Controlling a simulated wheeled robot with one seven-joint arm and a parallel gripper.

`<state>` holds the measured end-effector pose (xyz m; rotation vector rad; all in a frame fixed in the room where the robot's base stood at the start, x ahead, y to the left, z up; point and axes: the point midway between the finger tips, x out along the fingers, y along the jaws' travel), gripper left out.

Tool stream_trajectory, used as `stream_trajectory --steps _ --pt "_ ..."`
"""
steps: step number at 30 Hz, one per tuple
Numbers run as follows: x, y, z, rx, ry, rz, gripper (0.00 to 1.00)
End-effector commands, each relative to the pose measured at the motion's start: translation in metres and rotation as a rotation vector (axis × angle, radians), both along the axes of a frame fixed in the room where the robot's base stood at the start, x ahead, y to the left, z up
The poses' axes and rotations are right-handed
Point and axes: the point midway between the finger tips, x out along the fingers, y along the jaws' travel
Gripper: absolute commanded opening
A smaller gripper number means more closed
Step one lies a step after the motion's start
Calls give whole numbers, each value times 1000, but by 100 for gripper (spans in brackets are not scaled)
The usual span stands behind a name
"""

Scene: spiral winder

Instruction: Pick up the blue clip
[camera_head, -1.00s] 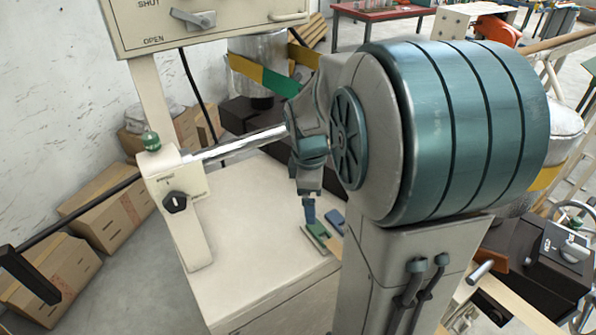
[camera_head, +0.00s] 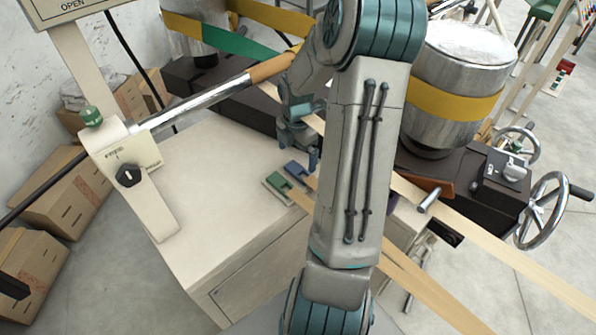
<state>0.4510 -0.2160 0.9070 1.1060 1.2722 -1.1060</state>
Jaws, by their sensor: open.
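The blue clip (camera_head: 297,172) lies on the cream top of the machine cabinet, near its right edge. A green clip (camera_head: 278,187) lies just to its left and nearer the front. My gripper (camera_head: 312,158) is open and points down just behind and to the right of the blue clip, very close to it in the picture. I cannot tell whether it touches the clip. My arm hides part of the gripper and the area to its right.
The cream cabinet top (camera_head: 215,190) is clear to the left. A metal shaft (camera_head: 195,107) with a wooden end crosses behind the gripper. A control post with a black knob (camera_head: 128,175) stands left. A steel drum (camera_head: 450,85) and handwheel (camera_head: 543,212) are on the right.

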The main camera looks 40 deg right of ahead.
Motion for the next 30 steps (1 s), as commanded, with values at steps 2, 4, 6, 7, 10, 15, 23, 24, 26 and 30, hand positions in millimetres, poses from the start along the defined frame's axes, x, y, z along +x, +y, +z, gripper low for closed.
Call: stream_trajectory --steps 2,4,6,7,10,15,23,24,26,30 --pt "0 1 -7 1 1 1 100" --pt "0 1 -11 1 0 1 100" --pt "-1 0 -16 2 2 1 100" --pt "-1 0 -19 2 2 1 100" --pt "-3 -2 -34 3 5 -1 100" --pt "-3 -3 -57 2 2 0 100" --pt "-2 -4 -62 -1 -1 0 100" --pt "-3 -4 -62 0 0 0 100" --pt "-3 -4 -62 0 0 0 86" --pt "-3 -4 -62 0 0 0 60"
